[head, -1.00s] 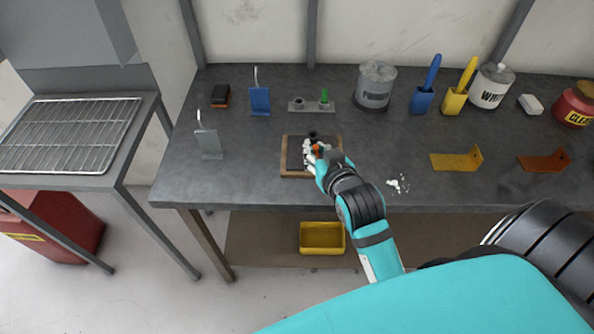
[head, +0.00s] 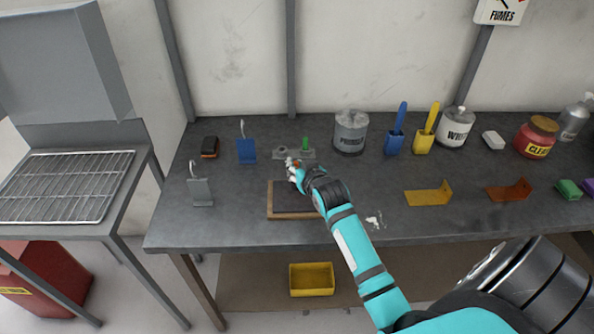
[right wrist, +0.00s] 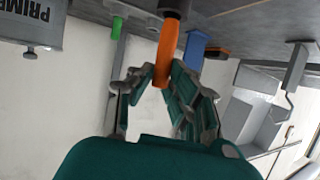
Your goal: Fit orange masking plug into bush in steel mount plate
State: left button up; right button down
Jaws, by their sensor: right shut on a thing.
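The orange masking plug (right wrist: 166,52) is upright between the fingers of my right gripper (right wrist: 160,80), which is shut on it. A wider dark round piece adjoins its far end in the right wrist view; I cannot tell what it is. In the head view my right gripper (head: 294,172) is just in front of the steel mount plate (head: 293,155). The plate has an open bush (head: 281,151) on the left and a green plug (head: 305,143) standing on the right. The plug is mostly hidden in the head view. My left gripper is not in view.
A wood-edged tray with a dark mat (head: 283,213) lies in front of the plate. A grey primer tin (head: 350,133) stands right. White crumbs (head: 374,221) lie near the front edge.

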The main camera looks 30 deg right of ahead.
jog(key=shift+w+d, duration=0.2)
jog(key=shift+w, duration=0.05)
jog(key=shift+f, duration=0.45)
notch_tip(320, 180, down, 2)
jog(key=shift+f+p, duration=0.1)
jog(key=shift+p, duration=0.45)
jog(key=shift+f, duration=0.45)
jog(key=c, duration=1.3)
grip_release()
pick_arm(q)
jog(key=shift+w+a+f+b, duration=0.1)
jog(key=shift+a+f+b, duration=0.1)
jog(key=shift+b, duration=0.6)
pick_arm(e)
jog(key=v, duration=1.2)
jog(key=shift+r, duration=0.25)
